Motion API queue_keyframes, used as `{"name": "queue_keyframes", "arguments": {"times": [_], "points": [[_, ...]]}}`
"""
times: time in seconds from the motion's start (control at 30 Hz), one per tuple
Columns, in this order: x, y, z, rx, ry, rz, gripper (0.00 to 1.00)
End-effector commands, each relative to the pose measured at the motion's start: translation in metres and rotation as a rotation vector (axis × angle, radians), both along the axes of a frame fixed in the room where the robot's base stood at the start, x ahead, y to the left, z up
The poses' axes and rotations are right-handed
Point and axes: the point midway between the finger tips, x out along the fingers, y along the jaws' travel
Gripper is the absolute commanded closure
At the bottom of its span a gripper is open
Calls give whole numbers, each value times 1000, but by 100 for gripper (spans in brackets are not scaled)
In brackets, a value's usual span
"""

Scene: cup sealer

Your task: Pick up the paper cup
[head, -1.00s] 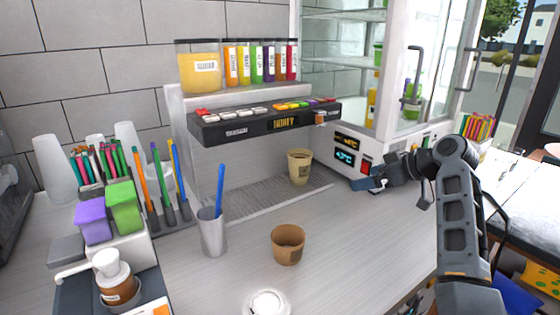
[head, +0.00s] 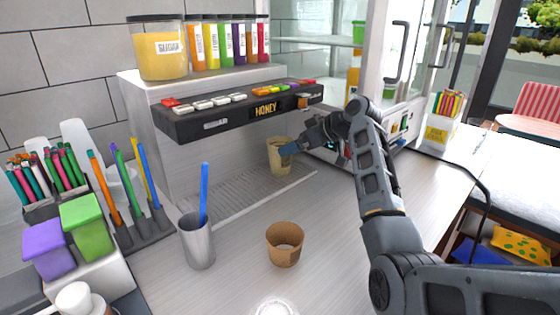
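A cream paper cup (head: 277,163) with a brown mark stands upright on the drip tray (head: 240,196) below the drink dispenser. My gripper (head: 289,149) reaches in from the right, and its blue tip overlaps the right side of the cup's upper part in the head view. I cannot tell whether it touches the cup or how the fingers sit around it. A shorter brown cup or sleeve (head: 285,249) stands upright on the counter in front, apart from my gripper.
The dispenser (head: 215,115) overhangs the tray, close above my gripper. A metal tumbler (head: 196,243) with a blue stick stands left of the brown cup. A glass display cabinet (head: 395,60) stands behind my arm. Counter space right of the brown cup is bare.

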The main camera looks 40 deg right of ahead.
Motion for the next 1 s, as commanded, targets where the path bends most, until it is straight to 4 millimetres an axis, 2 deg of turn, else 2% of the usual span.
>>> {"name": "queue_keyframes", "arguments": {"times": [0.17, 0.37, 0.53, 0.9, 1.0], "points": [[9, 2, 0, -1, 0, -1, 0], [38, 10, -2, 0, -1, 1, 0], [52, 12, -16, 0, 0, -1, 0], [58, 13, -17, 0, 1, -1, 0], [58, 13, -17, 0, 1, -1, 10]]}}
